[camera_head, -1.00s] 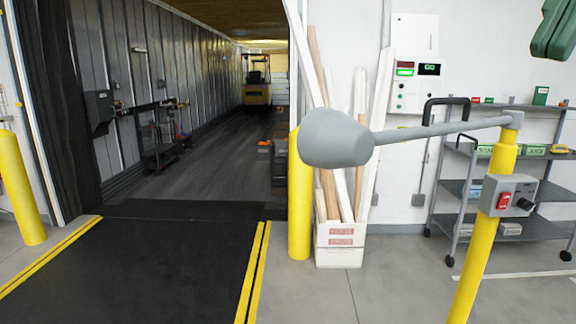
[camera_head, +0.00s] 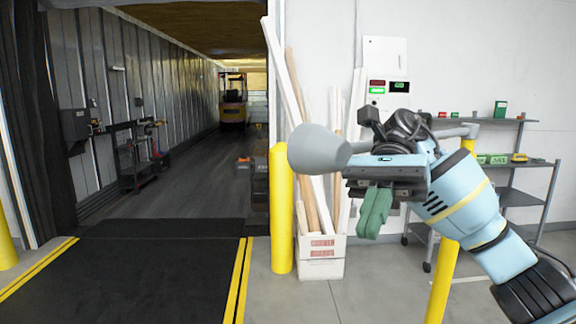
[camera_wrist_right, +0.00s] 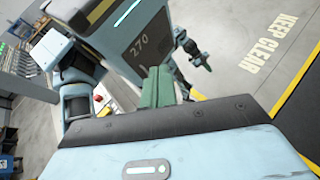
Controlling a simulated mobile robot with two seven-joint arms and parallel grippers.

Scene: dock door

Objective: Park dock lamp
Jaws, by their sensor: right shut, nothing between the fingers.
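The dock lamp's grey cone-shaped head (camera_head: 317,150) sits at the left end of a thin grey arm, which joins the top of a yellow post (camera_head: 441,285) on the right. My right gripper (camera_head: 374,213) is just right of and below the lamp head, fingers pointing down. Its green fingers are shut and empty, also visible in the right wrist view (camera_wrist_right: 157,88). It overlaps the lamp arm in the head view; I cannot tell whether they touch. My right arm hides much of the lamp arm and post. My left gripper (camera_wrist_right: 203,63) appears small in the wrist view.
A yellow bollard (camera_head: 281,210) and a box of long boards (camera_head: 321,257) stand behind the lamp. A grey shelf cart (camera_head: 520,195) is at the right. A yellow forklift (camera_head: 232,103) stands deep inside.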

